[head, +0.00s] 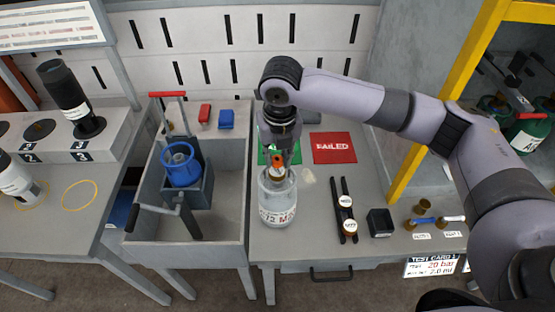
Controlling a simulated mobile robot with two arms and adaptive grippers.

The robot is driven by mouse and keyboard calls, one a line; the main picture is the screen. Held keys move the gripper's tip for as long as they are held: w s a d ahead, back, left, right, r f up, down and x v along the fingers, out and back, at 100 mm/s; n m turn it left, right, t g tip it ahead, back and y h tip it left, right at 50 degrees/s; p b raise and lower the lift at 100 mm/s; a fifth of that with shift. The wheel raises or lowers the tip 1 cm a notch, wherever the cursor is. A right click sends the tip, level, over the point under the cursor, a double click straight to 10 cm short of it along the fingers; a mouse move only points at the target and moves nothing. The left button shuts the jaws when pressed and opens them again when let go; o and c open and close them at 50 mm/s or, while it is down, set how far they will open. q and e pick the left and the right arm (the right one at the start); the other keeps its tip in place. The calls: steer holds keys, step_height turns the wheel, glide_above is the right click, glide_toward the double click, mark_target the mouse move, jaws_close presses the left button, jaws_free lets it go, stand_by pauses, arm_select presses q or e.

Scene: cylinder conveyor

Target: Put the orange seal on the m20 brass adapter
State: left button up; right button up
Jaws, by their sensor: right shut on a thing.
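My right gripper (279,152) points down over a pale, see-through cylinder (277,203) that stands upright on the grey workbench, with a partly readable label. A small orange piece (279,166), which looks like the orange seal, is at the fingertips just above or in the cylinder's mouth; the gripper is shut on it. Whether it touches the cylinder is unclear. Small brass fittings (421,208) stand at the bench's right behind white tags too small to read, so I cannot tell which is the m20 adapter. My left gripper is out of view.
A red FAILED mat (333,147) and a partly covered green mat (264,155) lie behind. Black rails (343,210) with round white-topped pieces and a black box (380,222) stand right. A deep basin (220,238) with a blue holder (181,166) is left.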

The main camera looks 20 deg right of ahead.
steer(key=shift+f, duration=1.25)
steer(key=shift+f, duration=0.1)
steer(key=o, duration=0.8)
steer(key=shift+c, duration=0.2)
step_height(320, 180, up, 12)
steer(key=s+b, duration=0.1)
steer(key=b, duration=0.1)
steer(key=shift+s, duration=0.25)
